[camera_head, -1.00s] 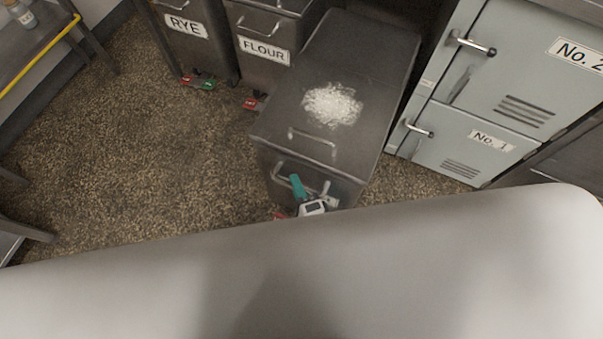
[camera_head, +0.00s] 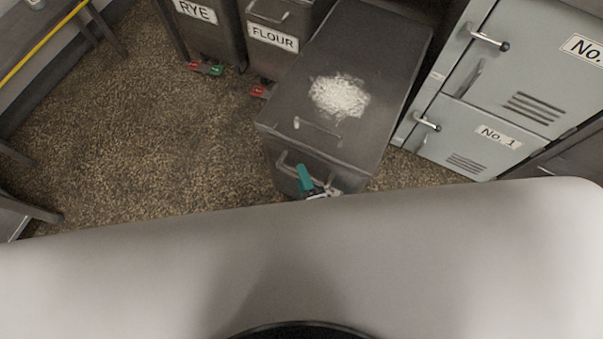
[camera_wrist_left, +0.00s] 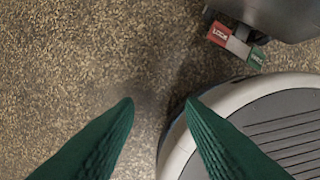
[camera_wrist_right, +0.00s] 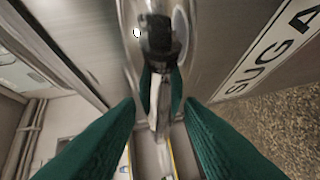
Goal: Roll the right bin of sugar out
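The sugar bin (camera_head: 350,62) is a dark metal bin with white powder on its lid. It juts out past the flour bin to its left, and its front carries a bar handle (camera_head: 283,165). Part of a sugar label (camera_wrist_right: 270,55) shows in the right wrist view. My right gripper (camera_head: 310,184) is at the bin's front by this handle. In the right wrist view its green fingers (camera_wrist_right: 160,102) stand apart, with shiny metal between and beyond them; contact is unclear. My left gripper (camera_wrist_left: 160,101) is open and empty above the floor, outside the head view.
The rye bin (camera_head: 215,38) and flour bin (camera_head: 272,58) stand to the left. A red and green lock pedal (camera_wrist_left: 237,46) shows in the left wrist view. Pale lockers (camera_head: 480,95) stand close on the right. The speckled floor (camera_head: 150,130) at left is clear up to a shelf.

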